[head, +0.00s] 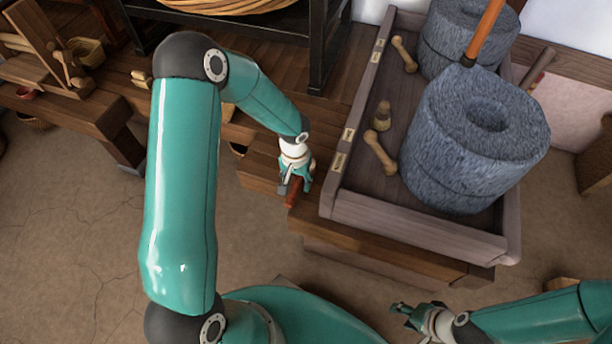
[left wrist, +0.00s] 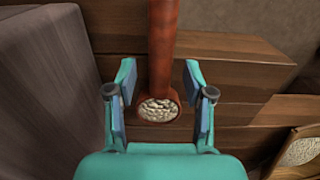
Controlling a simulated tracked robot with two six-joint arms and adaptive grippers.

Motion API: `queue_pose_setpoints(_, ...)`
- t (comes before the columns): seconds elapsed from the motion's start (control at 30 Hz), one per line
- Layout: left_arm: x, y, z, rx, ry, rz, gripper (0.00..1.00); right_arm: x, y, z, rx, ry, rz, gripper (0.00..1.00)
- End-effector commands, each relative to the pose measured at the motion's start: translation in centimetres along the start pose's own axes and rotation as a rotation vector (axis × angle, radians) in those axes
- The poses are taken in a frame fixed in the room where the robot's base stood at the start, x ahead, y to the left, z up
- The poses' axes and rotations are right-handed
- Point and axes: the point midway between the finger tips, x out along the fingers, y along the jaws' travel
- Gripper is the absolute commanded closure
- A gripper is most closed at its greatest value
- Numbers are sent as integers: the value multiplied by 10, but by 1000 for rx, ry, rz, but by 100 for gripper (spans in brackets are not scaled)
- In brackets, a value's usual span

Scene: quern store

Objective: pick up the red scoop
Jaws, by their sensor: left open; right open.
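The red scoop (left wrist: 163,45) lies in the left wrist view with its long handle running up the picture and its round bowl (left wrist: 158,108) toward me, holding pale grain-like bits. My left gripper (left wrist: 158,82) is open, with one finger on each side of the scoop and visible gaps to both. In the head view only a short red-orange piece of the scoop (head: 293,198) shows below my left gripper (head: 296,186), beside the wooden tray; the rest is hidden. My right gripper (head: 402,309) is open and empty at the lower right, away from the scoop.
A wooden tray (head: 420,224) holds two grey quern stones (head: 465,170) and small wooden pieces, right of my left gripper. Its side rises close to the scoop. A box of pale grain (left wrist: 298,150) shows at lower right in the left wrist view. The floor (head: 80,225) at left is clear.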

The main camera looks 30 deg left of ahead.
Motion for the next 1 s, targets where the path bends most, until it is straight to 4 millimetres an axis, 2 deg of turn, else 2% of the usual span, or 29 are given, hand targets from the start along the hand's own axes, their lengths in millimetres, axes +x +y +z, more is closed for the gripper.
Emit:
queue_pose_setpoints(0.03,11,0,0,1,-3,-1,48,4,2,0,0,0,0,54)
queue_pose_setpoints(0.17,24,0,0,0,-1,0,48,7,3,0,0,0,0,54)
queue_pose_setpoints(0.43,25,0,0,-1,1,0,48,7,2,0,0,0,0,54)
queue_pose_setpoints(0.77,25,0,0,-1,0,0,100,7,2,0,0,0,0,54)
queue_pose_setpoints(1.0,25,0,0,-1,0,0,100,7,2,0,0,0,0,54)
